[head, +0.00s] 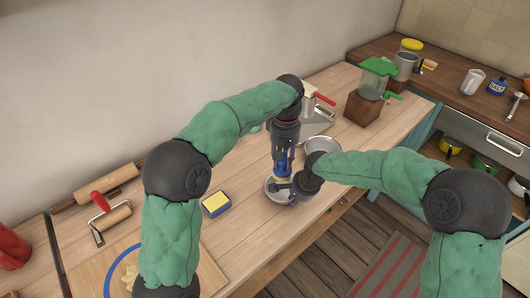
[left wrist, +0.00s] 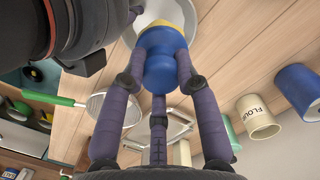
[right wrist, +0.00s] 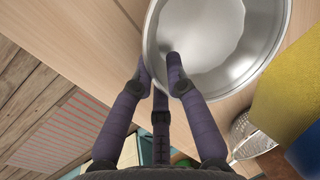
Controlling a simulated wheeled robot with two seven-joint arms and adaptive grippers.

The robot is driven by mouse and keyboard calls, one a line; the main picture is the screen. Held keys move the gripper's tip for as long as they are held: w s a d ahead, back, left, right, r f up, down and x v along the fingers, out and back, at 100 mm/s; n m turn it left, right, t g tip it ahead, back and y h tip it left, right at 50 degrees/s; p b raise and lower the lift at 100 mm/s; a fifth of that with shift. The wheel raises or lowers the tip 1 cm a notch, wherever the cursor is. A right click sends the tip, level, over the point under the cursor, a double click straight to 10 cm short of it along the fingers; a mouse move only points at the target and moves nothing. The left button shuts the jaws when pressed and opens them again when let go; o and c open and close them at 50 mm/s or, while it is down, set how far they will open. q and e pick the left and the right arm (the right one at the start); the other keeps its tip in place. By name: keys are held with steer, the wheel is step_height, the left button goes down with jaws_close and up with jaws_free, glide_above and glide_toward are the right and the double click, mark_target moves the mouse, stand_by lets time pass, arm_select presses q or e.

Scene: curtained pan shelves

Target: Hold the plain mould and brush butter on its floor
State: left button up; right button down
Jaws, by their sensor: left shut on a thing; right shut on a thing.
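The plain mould (head: 269,192) is a round, shiny metal pan on the wooden counter. It fills much of the right wrist view (right wrist: 258,35), where a paler disc shows on its floor. My right gripper (head: 285,188) is shut on the mould's near wall, one finger inside it. My left gripper (head: 282,158) is shut on the blue handle of a brush (left wrist: 158,65) and holds it upright over the mould. The brush's yellow part (left wrist: 161,30) points down towards the mould. Its lower tip is hidden, so I cannot tell whether it touches the floor.
Bare counter lies in front-left of the mould.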

arm_select(q)
steer(key=shift+d+f, duration=0.25)
steer(key=shift+d, duration=0.15)
steer(key=shift+f, duration=3.9)
steer(key=shift+f, duration=0.6)
steer(key=shift+w+a, duration=0.15)
